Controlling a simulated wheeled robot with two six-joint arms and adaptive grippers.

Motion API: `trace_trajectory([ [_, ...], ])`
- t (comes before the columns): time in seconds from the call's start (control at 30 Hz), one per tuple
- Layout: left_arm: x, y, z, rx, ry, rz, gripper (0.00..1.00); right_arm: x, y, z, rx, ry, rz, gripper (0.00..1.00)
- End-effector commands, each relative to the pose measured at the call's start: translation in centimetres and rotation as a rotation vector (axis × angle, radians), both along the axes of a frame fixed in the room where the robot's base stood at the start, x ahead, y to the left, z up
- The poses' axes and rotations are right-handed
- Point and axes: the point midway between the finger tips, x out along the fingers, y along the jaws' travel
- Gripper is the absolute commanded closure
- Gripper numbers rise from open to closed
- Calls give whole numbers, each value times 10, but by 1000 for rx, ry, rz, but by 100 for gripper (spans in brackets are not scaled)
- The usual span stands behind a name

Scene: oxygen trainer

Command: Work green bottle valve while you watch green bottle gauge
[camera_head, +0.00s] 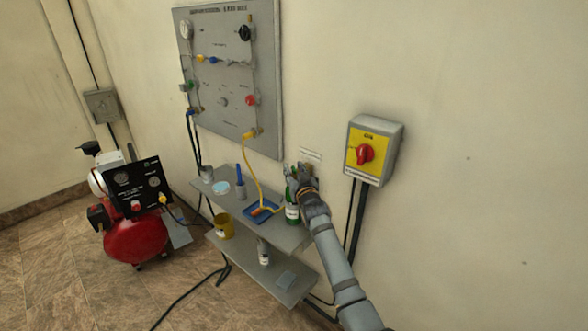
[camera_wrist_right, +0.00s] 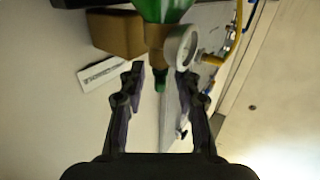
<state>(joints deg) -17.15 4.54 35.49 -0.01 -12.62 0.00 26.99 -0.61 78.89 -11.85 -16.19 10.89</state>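The green bottle (camera_head: 292,213) stands on the upper shelf below the wall panel, with a white label on it. In the right wrist view, the green bottle (camera_wrist_right: 163,9) comes in from the top, with a brass fitting below it. The green bottle gauge (camera_wrist_right: 184,47) has a round white face, too small to read. The green bottle valve (camera_wrist_right: 160,80) is a small green knob between my fingers. My right gripper (camera_wrist_right: 163,82) is open around it, with gaps on both sides. In the head view my right gripper (camera_head: 300,177) is at the bottle's top. My left gripper is out of view.
The upper shelf (camera_head: 228,204) also holds a blue tray (camera_head: 250,214), a yellow hose (camera_head: 259,180) and cups. A lower shelf (camera_head: 261,272) holds a few items. A yellow switch box (camera_head: 374,150) is right of my gripper. A red compressor (camera_head: 137,238) stands on the floor left.

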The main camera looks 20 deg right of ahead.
Motion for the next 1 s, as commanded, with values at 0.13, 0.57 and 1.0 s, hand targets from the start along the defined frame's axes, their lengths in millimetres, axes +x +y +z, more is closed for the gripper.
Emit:
trace_trajectory([
  [0.13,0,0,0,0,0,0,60,5,0,0,-1,-1,0,67],
  [0.57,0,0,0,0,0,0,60,5,0,0,-1,0,0,98],
  [1.0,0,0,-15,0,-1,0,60,5,0,-5,-1,-2,-22,100],
])
